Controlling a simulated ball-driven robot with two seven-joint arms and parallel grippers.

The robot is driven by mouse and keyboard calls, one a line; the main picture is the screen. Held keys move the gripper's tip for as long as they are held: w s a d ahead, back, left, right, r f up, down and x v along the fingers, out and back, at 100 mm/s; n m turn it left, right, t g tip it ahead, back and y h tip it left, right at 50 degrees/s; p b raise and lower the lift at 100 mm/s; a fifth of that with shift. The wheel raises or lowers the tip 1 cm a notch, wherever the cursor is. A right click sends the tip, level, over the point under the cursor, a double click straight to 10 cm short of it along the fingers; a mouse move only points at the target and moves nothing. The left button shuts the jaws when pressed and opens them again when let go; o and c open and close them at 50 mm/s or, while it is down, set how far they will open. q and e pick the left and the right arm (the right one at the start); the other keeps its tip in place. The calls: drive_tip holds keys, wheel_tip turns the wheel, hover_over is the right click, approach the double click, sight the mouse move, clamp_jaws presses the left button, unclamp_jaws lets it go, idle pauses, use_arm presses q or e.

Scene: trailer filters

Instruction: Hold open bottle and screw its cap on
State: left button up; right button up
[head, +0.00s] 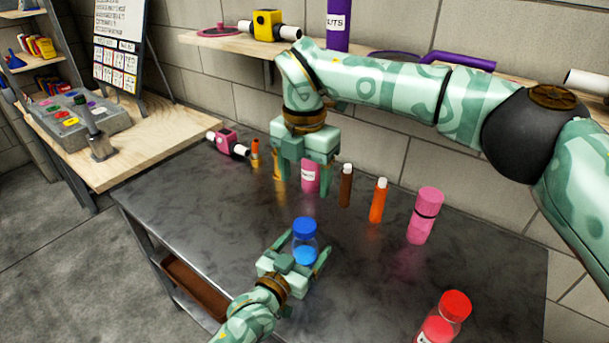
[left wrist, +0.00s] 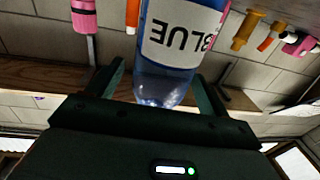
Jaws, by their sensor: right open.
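A clear bottle of blue liquid (head: 305,256) stands upright on the dark table, with a blue cap (head: 304,227) at its top. I cannot tell whether the cap is screwed down. My left gripper (head: 306,246) is open around the bottle, one finger on each side. In the left wrist view the bottle (left wrist: 172,55), labelled BLUE, appears upside down between the fingers, with a gap visible on at least one side. The cap is out of that view. My right gripper (head: 302,188) is open and empty, pointing down above and behind the cap.
A red-capped bottle (head: 443,320) stands at the front right. A pink cylinder (head: 424,215), an orange tube (head: 378,200), a brown tube (head: 346,186) and a pink labelled container (head: 310,174) stand along the back. The table's left part (head: 190,210) is clear.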

use_arm(q)
drive_tip(key=p+v, duration=0.3)
drive_tip(key=v, duration=1.3)
drive_tip(key=shift+a, duration=0.15)
drive_tip(key=shift+s, duration=0.2)
